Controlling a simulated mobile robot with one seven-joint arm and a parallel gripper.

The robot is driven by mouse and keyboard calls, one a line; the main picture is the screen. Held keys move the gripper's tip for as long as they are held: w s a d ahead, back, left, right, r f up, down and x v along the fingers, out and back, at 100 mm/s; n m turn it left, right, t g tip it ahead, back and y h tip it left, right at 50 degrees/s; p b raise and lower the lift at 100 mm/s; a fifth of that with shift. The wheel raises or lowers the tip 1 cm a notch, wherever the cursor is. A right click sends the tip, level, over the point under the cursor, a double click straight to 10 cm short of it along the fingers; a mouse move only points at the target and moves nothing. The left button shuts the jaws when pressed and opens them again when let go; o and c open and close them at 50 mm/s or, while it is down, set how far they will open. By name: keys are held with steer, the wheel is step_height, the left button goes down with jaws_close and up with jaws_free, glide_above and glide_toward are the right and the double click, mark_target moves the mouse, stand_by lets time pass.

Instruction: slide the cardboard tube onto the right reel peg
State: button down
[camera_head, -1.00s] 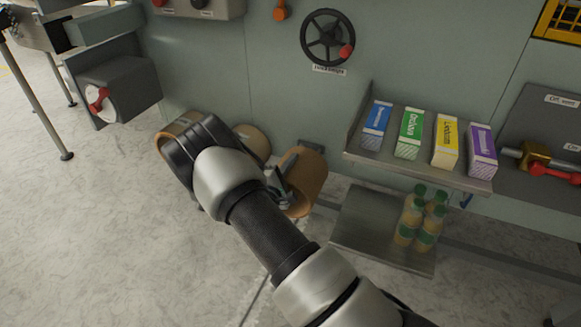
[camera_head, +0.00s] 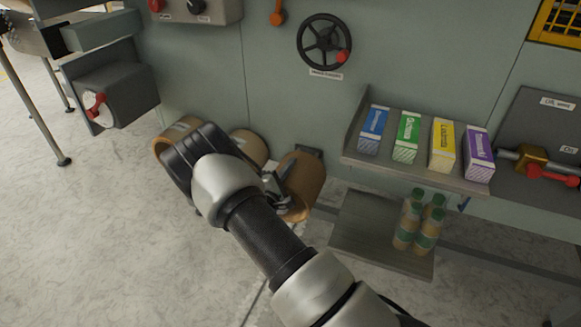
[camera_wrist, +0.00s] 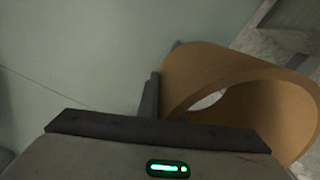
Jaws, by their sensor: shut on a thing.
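The cardboard tube (camera_head: 305,184) is a short, wide brown ring close to the green machine wall in the head view. In the wrist view the tube (camera_wrist: 215,72) fills the right side, tilted, with its hollow opening showing. My gripper (camera_head: 277,187) is shut on the tube's wall at its left side; one dark finger (camera_wrist: 149,97) shows against the tube in the wrist view. A dark mount (camera_head: 311,152) shows partly behind the tube's top. The right reel peg itself is hidden, so I cannot tell whether the tube is around it.
A brown tape roll (camera_head: 172,136) and another brown roll (camera_head: 249,147) sit left of the tube, partly behind my arm. Right of it are a shelf with several coloured boxes (camera_head: 407,137) and a lower shelf (camera_head: 365,235) with bottles (camera_head: 408,220). A handwheel (camera_head: 324,42) is above.

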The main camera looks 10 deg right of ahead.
steer(key=c, duration=1.9)
jaws_free()
steer(key=shift+o, duration=0.2)
steer(key=p+v, duration=0.3)
steer(key=v, duration=1.4)
steer(key=shift+s, duration=0.15)
steer(key=shift+a, duration=0.15)
